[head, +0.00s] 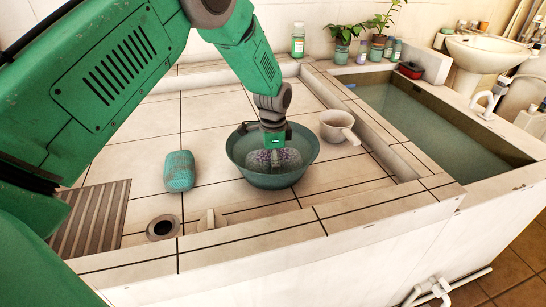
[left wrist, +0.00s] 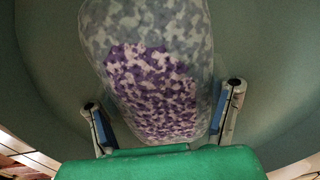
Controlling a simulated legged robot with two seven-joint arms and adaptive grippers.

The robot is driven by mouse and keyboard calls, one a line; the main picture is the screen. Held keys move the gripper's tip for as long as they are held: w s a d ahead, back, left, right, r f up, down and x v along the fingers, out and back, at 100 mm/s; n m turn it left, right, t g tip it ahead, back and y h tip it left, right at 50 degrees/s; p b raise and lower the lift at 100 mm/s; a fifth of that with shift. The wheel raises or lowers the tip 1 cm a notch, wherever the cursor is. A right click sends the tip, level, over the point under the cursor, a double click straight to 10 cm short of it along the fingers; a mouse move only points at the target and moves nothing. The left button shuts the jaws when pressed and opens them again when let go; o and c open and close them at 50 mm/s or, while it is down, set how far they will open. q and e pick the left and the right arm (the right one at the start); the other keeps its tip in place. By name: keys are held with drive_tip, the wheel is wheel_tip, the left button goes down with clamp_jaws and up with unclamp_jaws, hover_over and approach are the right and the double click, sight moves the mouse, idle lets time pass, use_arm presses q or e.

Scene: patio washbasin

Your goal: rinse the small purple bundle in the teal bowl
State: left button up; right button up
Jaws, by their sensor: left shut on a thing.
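The teal bowl (head: 299,148) stands on the tiled counter, and its inside wall (left wrist: 270,70) fills most of the left wrist view. The small purple bundle (head: 262,160), purple and white speckled, is inside the bowl under my left gripper (head: 272,149). In the left wrist view the bundle (left wrist: 150,90) lies between the two fingers of the left gripper (left wrist: 160,125), which is shut on it. Its far part looks paler and greyish, as if under water. The gripper hides part of the bundle in the head view. My right gripper is not in view.
A teal patterned bundle (head: 179,171) lies left of the bowl. A white dipper (head: 338,127) stands close at its right. A water-filled basin (head: 430,118) is further right. A slatted mat (head: 92,218) and a round drain hole (head: 162,228) are at the front left.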

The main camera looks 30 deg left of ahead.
use_arm(q)
drive_tip(key=shift+s+d+r, duration=0.1)
drive_tip(key=shift+s, duration=0.05)
drive_tip(key=shift+w+a, duration=0.4)
drive_tip(key=shift+w, duration=0.2)
drive_tip(key=shift+w+a+b, duration=0.85)
drive_tip(key=shift+w+a, duration=0.7)
drive_tip(key=shift+w, duration=0.15)
drive_tip(key=shift+s+d+p, duration=0.4)
drive_tip(key=shift+s+p, duration=0.05)
drive_tip(key=shift+p, duration=0.1)
drive_tip(key=shift+s+d+r+p, duration=0.1)
drive_tip(key=shift+s+d+p, duration=0.4)
drive_tip(key=shift+s+p, duration=0.15)
drive_tip(key=shift+s+d+p, duration=0.8)
drive_tip(key=shift+s+d, duration=0.25)
drive_tip(key=shift+s, duration=0.1)
drive_tip(key=shift+w+a+f+b, duration=0.3)
drive_tip(key=shift+w+a+b, duration=0.15)
drive_tip(key=shift+w+a, duration=0.2)
drive_tip(key=shift+w+a+r+b, duration=0.1)
drive_tip(key=shift+w+a+b, duration=0.75)
drive_tip(key=shift+w+a, duration=0.65)
drive_tip(key=shift+w+d, duration=0.1)
drive_tip(key=shift+d, duration=0.05)
